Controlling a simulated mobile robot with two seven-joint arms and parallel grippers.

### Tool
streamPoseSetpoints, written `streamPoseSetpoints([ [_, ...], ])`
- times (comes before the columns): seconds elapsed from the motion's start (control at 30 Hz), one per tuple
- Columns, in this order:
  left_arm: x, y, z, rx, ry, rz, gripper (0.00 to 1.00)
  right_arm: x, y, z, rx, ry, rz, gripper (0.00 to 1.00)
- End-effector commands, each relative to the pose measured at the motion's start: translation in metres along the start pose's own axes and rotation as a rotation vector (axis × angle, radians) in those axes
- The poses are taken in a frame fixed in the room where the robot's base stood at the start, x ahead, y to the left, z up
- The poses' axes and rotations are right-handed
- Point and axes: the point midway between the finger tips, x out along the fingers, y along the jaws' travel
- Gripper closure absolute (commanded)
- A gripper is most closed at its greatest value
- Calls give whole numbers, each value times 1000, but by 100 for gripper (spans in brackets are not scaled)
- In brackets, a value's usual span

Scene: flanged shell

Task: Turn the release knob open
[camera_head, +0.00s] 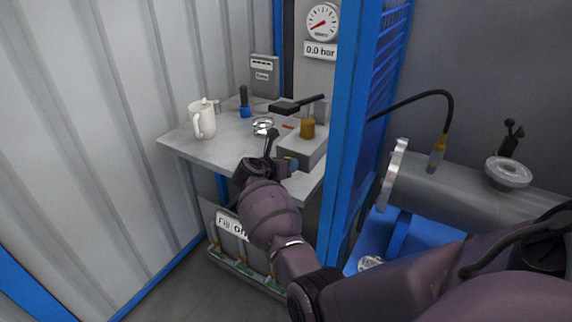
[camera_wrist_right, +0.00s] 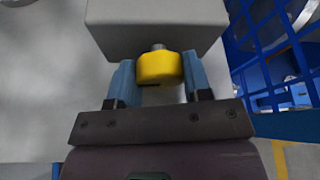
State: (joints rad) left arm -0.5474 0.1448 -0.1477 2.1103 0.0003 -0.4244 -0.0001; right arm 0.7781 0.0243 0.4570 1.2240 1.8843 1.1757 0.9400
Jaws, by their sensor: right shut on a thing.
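The release knob, a yellow round knob (camera_wrist_right: 158,68) on a short metal stem, sits on the side of a grey block (camera_wrist_right: 155,25) in the right wrist view. My right gripper (camera_wrist_right: 159,75) has its two blue fingers on either side of it and is shut on it. In the head view the right gripper (camera_head: 290,163) is at the near side of the grey block (camera_head: 300,145) on the bench; the knob there is hidden by the gripper. My left gripper is not in view.
The grey bench (camera_head: 225,142) holds a white jug (camera_head: 202,120), a blue-based tool (camera_head: 244,109), a brass cylinder (camera_head: 308,128) and a black lever (camera_head: 297,103). A gauge (camera_head: 322,21) reads 0.0 bar. A blue post (camera_head: 350,120) stands right of the bench, beside a flanged grey shell (camera_head: 455,190).

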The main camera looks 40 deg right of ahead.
Motion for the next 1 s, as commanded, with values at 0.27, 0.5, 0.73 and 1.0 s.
streamPoseSetpoints([
  [0.27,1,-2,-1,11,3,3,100,0,0,-1,-17,1,-7,78],
  [0.5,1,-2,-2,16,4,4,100,0,0,-1,-16,1,-6,29],
  [0.73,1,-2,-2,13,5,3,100,0,0,0,-14,0,-6,29],
  [1.0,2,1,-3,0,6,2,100,1,-1,0,10,-2,3,29],
])
